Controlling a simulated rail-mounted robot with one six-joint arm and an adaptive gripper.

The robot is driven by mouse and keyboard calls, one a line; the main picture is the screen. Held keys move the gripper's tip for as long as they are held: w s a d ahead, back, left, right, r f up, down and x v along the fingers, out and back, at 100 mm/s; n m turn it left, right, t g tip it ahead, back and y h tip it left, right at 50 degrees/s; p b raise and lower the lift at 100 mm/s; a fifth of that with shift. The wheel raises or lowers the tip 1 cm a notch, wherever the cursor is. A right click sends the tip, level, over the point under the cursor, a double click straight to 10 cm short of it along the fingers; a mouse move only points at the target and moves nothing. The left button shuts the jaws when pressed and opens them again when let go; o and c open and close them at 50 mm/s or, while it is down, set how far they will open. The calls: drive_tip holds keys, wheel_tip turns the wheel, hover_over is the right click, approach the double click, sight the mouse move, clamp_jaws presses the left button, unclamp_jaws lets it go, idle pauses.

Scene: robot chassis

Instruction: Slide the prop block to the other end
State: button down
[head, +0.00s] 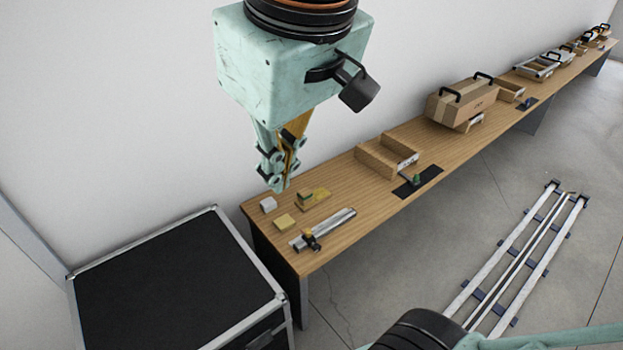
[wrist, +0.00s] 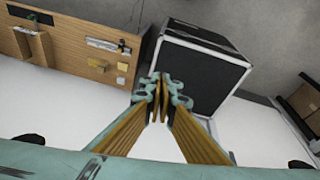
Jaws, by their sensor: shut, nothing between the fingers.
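Several small pieces lie at the near end of the long wooden bench (head: 345,187); I cannot tell for certain which is the prop block. There is a pale grey block (head: 268,205), a flat yellowish block (head: 284,222) and a wooden piece with a raised block at one end (head: 314,199). A silver rail (head: 335,223) with a black clamp-like part (head: 312,240) lies at the front edge. My gripper (head: 279,188) points down, shut and empty, above and behind the bench's near end in the head view. Its closed fingertips also show in the wrist view (wrist: 161,82).
A black-topped case with metal edges (head: 165,285) stands left of the bench. An open wooden tray (head: 378,158), a black mat (head: 425,183) and a cardboard-coloured box (head: 462,105) sit farther along. White rails (head: 510,260) lie on the floor. The wall runs behind the bench.

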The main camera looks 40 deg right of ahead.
drive_tip(key=w+d+f+n+g+h, duration=0.1)
drive_tip(key=w+d+f+n, duration=0.25)
drive_tip(key=w, duration=0.65)
drive_tip(key=w+d+f+n, duration=0.2)
drive_tip(key=w+d+f, duration=0.25)
drive_tip(key=w, duration=0.45)
drive_tip(key=w+d+f+n+g+h, duration=0.1)
drive_tip(key=w+d+f+n, duration=0.3)
drive_tip(key=w, duration=0.6)
drive_tip(key=w+d+f+n, duration=0.2)
drive_tip(key=w+d+f, duration=0.3)
drive_tip(key=f, duration=0.6)
drive_tip(key=w+d+f+n+g+p, duration=0.1)
drive_tip(key=w+d+f, duration=0.3)
drive_tip(key=f, duration=0.7)
drive_tip(key=w+d+f+n, duration=0.4)
drive_tip(key=w+d+f, duration=0.1)
drive_tip(key=f, duration=0.6)
drive_tip(key=shift+w+d+g+p, duration=0.3)
drive_tip(key=shift+w+d+p, duration=0.05)
drive_tip(key=shift+d, duration=0.55)
drive_tip(key=shift+f, duration=0.1)
